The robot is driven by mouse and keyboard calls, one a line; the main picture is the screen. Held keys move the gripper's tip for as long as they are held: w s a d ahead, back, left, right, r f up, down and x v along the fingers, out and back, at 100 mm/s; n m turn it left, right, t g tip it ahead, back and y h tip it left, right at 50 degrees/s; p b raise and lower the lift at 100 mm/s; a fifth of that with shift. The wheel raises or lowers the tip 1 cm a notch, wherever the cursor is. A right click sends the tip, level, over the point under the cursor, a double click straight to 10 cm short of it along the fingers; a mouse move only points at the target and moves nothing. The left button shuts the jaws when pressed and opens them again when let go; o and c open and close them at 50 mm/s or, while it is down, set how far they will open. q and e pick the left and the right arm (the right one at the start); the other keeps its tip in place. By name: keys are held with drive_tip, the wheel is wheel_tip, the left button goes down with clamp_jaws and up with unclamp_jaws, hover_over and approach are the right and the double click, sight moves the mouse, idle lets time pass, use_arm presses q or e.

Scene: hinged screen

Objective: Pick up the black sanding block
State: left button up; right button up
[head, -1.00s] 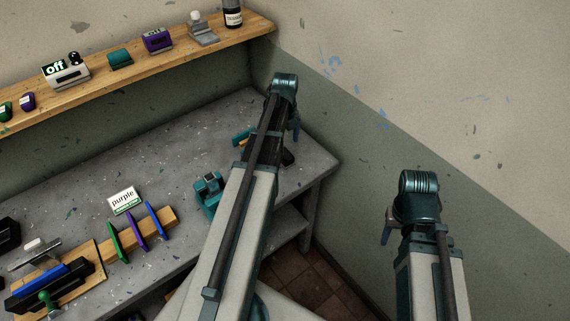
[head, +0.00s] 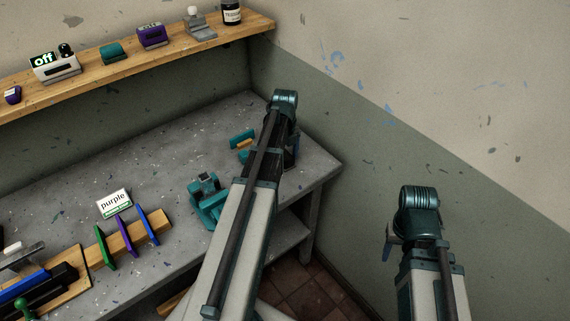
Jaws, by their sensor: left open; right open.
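My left gripper (head: 294,148) hangs at the far right end of the grey workbench, pointing down and mostly hidden behind my own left arm. It is open. A small dark shape shows low beside it on the bench; it is too small and covered to tell for certain whether it is the black sanding block, or whether the gripper surrounds it. My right gripper (head: 388,249) is open and empty, in the air right of the bench, partly hidden by its arm.
A teal tool with an orange handle (head: 243,141) and a teal vise (head: 206,203) stand left of my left arm. A wooden shelf (head: 110,87) carries several items, including an "off" box (head: 55,69).

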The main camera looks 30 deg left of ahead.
sight(285, 155)
use_arm(q)
drive_tip(key=shift+r, duration=0.1)
clamp_jaws()
idle(0.3)
drive_tip(key=shift+r, duration=0.1)
drive_tip(key=shift+r+p, duration=0.95)
drive_tip(key=shift+p, duration=0.2)
drive_tip(key=shift+r+p, duration=0.85)
drive_tip(key=shift+r, duration=0.05)
drive_tip(key=s+d, duration=0.1)
drive_tip(key=s, duration=0.4)
drive_tip(key=s+d, duration=0.1)
drive_tip(key=s, duration=0.4)
drive_tip(key=s+d+r+p, duration=0.1)
drive_tip(key=s, duration=0.4)
drive_tip(key=shift+s+d, duration=0.3)
drive_tip(key=shift+d, duration=0.1)
